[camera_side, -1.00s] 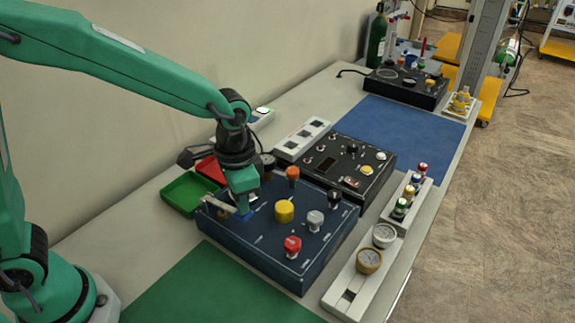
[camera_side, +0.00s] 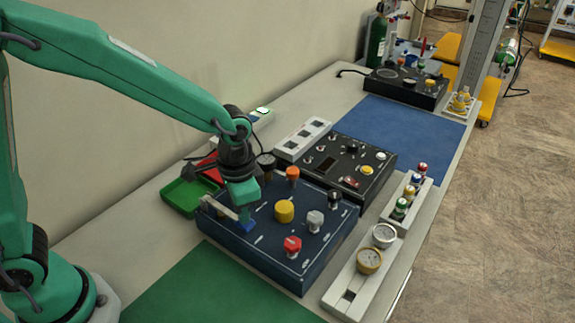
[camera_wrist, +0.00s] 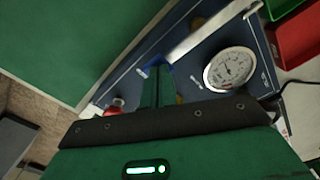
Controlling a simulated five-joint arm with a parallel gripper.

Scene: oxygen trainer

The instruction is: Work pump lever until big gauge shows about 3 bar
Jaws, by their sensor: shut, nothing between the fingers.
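The pump lever (camera_side: 219,207), a pale flat bar, lies at the left end of the dark blue panel (camera_side: 262,241). It also shows in the wrist view (camera_wrist: 208,36) as a long, slanting light bar. My gripper (camera_side: 246,227) is shut and empty, its blue tips low over the panel by the lever's near end. In the wrist view the tips (camera_wrist: 154,66) are beside the bar's lower end; I cannot tell whether they touch. The big white-faced gauge (camera_wrist: 230,69) is right of the tips; its reading is too small to make out. My wrist partly hides the gauge in the side view.
Yellow (camera_side: 284,211), red (camera_side: 292,246), orange (camera_side: 292,174) and grey (camera_side: 315,220) knobs stand on the panel right of my gripper. A green tray (camera_side: 190,195) is behind the panel's left side. The green mat (camera_side: 205,290) in front is clear.

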